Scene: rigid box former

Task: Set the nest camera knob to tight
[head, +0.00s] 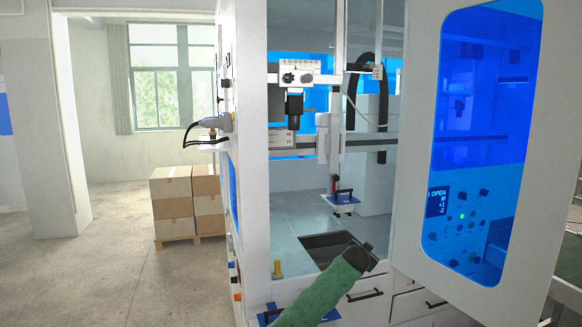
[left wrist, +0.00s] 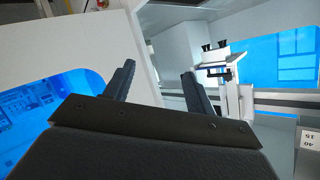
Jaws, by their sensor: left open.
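The camera bracket (head: 297,66) hangs on the upper rail inside the machine. It has a marked plate, dark knobs (head: 288,77) and a black camera body (head: 294,108) below. I cannot tell which knob is the nest camera knob, or its setting. My left gripper (head: 366,256) is at the end of the green-sleeved arm, below and right of the bracket, apart from it. In the left wrist view its two dark fingers (left wrist: 158,70) stand apart with nothing between them. My right gripper is not in view.
The white door (head: 415,150) with a blue window stands open at the right. A lower rail (head: 370,143) crosses the machine, with a white carriage (head: 323,138) on it. A dark opening (head: 318,243) is in the deck. Stacked boxes (head: 172,200) stand outside at left.

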